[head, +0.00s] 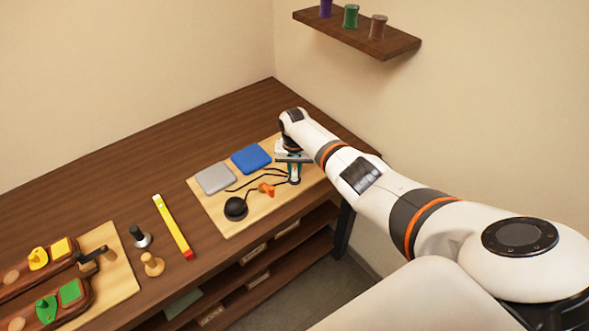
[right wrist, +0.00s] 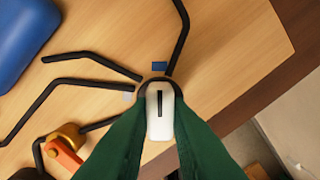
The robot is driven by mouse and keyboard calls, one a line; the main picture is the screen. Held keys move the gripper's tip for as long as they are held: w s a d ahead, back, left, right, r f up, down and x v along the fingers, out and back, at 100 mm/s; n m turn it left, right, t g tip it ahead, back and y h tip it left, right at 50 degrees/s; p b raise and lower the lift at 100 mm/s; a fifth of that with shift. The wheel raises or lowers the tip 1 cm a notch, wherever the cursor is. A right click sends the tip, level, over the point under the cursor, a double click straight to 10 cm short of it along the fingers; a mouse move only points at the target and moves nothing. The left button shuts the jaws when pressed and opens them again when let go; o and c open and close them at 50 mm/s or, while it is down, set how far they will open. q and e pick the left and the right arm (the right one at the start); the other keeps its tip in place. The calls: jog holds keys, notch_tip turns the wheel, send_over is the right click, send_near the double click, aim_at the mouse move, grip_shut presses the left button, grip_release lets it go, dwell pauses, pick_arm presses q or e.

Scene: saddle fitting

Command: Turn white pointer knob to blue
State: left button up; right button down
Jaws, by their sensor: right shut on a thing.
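The white pointer knob (right wrist: 160,127) is between the two green fingers of my right gripper (right wrist: 161,108) in the right wrist view. The fingers are shut on its sides. A black line runs lengthwise on the knob's top and lines up roughly with a small blue mark (right wrist: 159,66) on the board just beyond the knob. A pale mark (right wrist: 128,97) lies to the left of the knob. In the head view my right gripper (head: 294,173) is low over the right part of the light wooden board (head: 240,218), and the knob is hidden there. My left gripper is not in view.
A blue pad (head: 251,158), a grey pad (head: 215,178), a black dome (head: 235,208) and an orange piece (head: 267,189) sit on the board with black strips. A yellow level (head: 172,226) lies left of it. A wall shelf (head: 360,32) holds spools.

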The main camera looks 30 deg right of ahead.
aim_at(294, 172)
jog(key=shift+w+r, duration=0.1)
jog(key=shift+w, duration=0.05)
jog(key=c, duration=1.4)
grip_release()
jog(key=shift+o, duration=0.2)
notch_tip(294, 172, up, 12)
jog(key=b, duration=0.1)
